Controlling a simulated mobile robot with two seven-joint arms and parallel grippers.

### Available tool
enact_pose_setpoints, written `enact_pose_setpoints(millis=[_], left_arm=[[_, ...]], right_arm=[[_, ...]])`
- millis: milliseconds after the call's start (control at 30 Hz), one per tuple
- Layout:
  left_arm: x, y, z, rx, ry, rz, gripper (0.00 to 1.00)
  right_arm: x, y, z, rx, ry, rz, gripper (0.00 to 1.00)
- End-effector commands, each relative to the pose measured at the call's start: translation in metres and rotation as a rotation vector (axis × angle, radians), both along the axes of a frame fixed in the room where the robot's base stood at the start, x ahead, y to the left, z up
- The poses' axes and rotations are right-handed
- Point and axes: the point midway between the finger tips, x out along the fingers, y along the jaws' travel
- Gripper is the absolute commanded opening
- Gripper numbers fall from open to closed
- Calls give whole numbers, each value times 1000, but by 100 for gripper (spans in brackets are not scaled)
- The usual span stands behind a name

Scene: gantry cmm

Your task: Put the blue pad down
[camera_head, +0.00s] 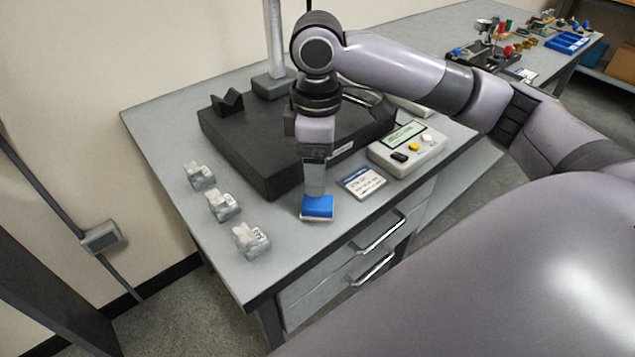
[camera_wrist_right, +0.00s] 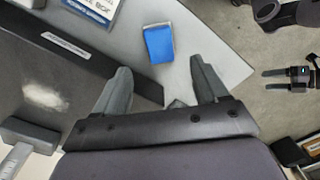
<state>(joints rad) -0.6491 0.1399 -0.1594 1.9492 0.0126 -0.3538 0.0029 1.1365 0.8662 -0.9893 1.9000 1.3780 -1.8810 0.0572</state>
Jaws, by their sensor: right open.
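The blue pad (camera_head: 317,207) lies on the grey table top near its front edge, with a pale side showing under its blue face. The pad also shows in the right wrist view (camera_wrist_right: 158,43), flat on the table and just beyond the fingertips. My right gripper (camera_head: 315,190) points down right above and behind the pad. In the wrist view its two fingers (camera_wrist_right: 160,72) stand wide apart with nothing between them. The head view does not show clearly how high the fingertips are over the pad.
A black slab (camera_head: 240,150) with a V-block (camera_head: 227,102) lies behind the pad. A labelled card (camera_head: 362,182) and a control box (camera_head: 407,150) sit to the right. Several small grey parts (camera_head: 222,205) line the left. Drawer handles (camera_head: 378,235) project below the table edge.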

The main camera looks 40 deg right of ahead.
Motion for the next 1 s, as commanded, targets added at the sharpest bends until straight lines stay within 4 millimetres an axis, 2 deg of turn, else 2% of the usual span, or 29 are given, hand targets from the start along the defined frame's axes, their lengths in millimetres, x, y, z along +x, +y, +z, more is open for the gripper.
enact_pose_setpoints(millis=[33,100,300,1000], left_arm=[[0,0,2,0,0,0,72],[0,0,3,0,0,0,72],[0,0,5,0,0,0,72],[1,0,5,0,-2,0,72]], right_arm=[[1,0,11,1,-3,0,72],[0,0,21,0,-1,-1,72],[0,0,35,1,1,-2,72],[0,0,35,0,1,-1,72]])
